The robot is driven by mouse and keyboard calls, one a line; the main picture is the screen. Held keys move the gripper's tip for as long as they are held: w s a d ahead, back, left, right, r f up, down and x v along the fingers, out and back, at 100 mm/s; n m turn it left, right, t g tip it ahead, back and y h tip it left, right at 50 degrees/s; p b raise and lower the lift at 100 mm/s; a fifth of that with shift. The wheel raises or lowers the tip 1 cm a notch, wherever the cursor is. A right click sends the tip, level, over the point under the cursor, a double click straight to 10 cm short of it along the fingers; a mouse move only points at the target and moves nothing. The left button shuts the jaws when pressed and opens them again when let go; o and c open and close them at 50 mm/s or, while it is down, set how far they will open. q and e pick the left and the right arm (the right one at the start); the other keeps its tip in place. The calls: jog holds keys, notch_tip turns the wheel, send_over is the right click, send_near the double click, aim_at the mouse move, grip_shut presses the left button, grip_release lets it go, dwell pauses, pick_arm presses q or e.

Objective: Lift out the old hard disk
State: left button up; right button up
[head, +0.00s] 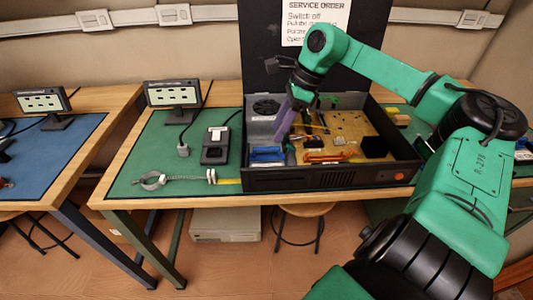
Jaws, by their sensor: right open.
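An open black computer case (333,180) stands on the green-topped workbench, with its insides facing up. At its front left is a blue bracket or caddy (266,153), and to the right of that an orange one (328,156). I cannot tell which part is the old hard disk. My right gripper (283,136) reaches down into the left part of the case, behind the blue part. It is open; its jaws look purple-grey, and the fingertips are small here. I cannot tell whether they touch anything. My left gripper is not in view.
A service order sheet (317,21) is on the raised lid behind the case. Left of the case are a dark switch box (216,144), a small display (172,93) and a wrist strap (155,181) with a coiled cord. The mat's left part has free room.

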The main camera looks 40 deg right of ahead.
aim_at(266, 147)
jog(key=x, duration=0.7)
jog(key=shift+w+r+p, duration=0.1)
jog(key=shift+w+p, duration=0.15)
jog(key=shift+p, duration=0.05)
jog(key=shift+r, duration=0.15)
grip_shut()
